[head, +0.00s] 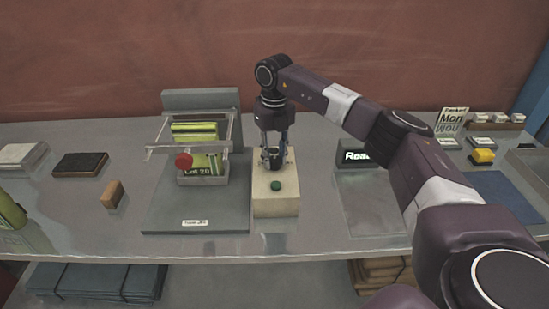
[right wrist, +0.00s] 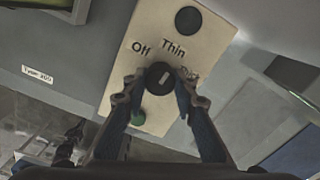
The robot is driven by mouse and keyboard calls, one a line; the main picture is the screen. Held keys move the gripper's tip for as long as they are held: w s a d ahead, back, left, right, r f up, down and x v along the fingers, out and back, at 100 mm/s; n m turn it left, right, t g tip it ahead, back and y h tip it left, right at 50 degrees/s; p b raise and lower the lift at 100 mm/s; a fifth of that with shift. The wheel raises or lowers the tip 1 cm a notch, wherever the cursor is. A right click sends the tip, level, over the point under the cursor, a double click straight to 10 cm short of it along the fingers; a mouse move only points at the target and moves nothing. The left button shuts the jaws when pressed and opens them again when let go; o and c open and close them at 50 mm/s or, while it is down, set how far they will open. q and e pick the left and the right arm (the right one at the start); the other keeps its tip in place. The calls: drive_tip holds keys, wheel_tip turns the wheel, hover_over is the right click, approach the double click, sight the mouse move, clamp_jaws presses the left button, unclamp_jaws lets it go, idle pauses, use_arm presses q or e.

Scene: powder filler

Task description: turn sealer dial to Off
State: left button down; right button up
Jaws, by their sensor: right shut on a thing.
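The sealer control box is a beige block (head: 275,203) right of the grey sealer; it also shows in the right wrist view (right wrist: 118,75). Its black dial (right wrist: 159,78) has a short white mark and sits below the printed words "Off" and "Thin". The mark looks tilted toward the upper right, away from "Off"; a third label at the right is partly hidden by a finger. My right gripper (head: 273,157) points down over the box, and in the right wrist view its fingers (right wrist: 159,84) are shut on the dial from both sides. My left gripper is not in view.
A green button (head: 275,185) sits on the box near the dial. The sealer (head: 155,218) with a red knob (head: 183,161) stands close on the left. A lit display (head: 358,156) stands to the right. The bench front is mostly clear.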

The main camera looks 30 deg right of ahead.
sight(275, 159)
drive_tip(key=n, duration=0.7)
drive_tip(key=shift+b, duration=0.35)
drive_tip(key=n, duration=0.6)
drive_tip(key=shift+w+r, duration=0.1)
drive_tip(key=shift+r, duration=0.05)
drive_tip(key=o, duration=1.2)
drive_tip(key=shift+c, duration=0.2)
wheel_tip(275, 159, up, 12)
